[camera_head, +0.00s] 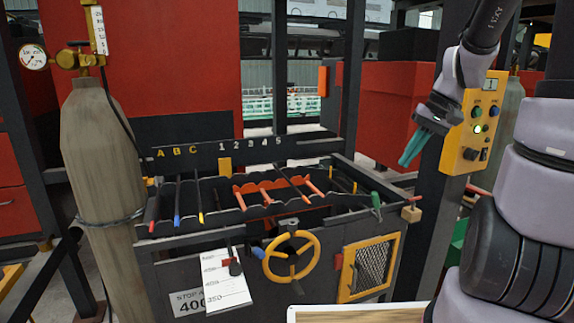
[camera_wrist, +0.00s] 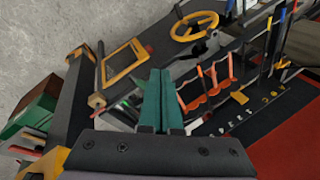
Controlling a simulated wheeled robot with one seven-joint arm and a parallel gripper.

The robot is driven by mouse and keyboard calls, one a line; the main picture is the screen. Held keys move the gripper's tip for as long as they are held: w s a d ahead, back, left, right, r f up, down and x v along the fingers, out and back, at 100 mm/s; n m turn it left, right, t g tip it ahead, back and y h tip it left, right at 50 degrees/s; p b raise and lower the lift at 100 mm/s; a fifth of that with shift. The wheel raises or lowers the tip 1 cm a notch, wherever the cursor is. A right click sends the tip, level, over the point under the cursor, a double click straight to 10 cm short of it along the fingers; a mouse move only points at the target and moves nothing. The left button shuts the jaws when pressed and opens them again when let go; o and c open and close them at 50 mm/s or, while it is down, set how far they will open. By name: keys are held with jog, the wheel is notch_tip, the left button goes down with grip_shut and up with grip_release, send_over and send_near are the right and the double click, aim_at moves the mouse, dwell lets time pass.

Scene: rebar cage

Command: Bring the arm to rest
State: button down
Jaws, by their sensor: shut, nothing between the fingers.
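My gripper (camera_head: 407,163) shows at the right of the head view, with teal fingers pointing down and left, in front of a dark post beside the yellow control box. In the wrist view its two teal fingers (camera_wrist: 158,92) lie together, shut and empty. They are held above the rebar bench (camera_head: 240,240), apart from it as far as I can see. My arm comes down from the top right of the head view.
A yellow control box (camera_head: 473,125) with buttons stands close right of my gripper. The bench carries a yellow handwheel (camera_head: 291,256), a yellow mesh door (camera_head: 368,268), orange clamps (camera_head: 272,191) and coloured rods. A gas cylinder (camera_head: 103,160) stands at left.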

jog(key=s+a+r+t+h, duration=0.1)
jog(key=s+a+r+t, duration=0.1)
jog(key=s+r, duration=0.3)
jog(key=s+a+r+m+t+h, duration=0.1)
jog(key=s+a+r+t, duration=0.1)
jog(key=s+r, duration=0.4)
notch_tip(320, 180, up, 2)
jog(key=shift+a+r+m+t, duration=0.2)
jog(key=shift+a+m+t, duration=0.1)
jog(key=shift+t, duration=0.3)
jog(key=c, duration=1.5)
grip_release()
jog(key=shift+s, duration=0.1)
jog(key=shift+c, duration=0.2)
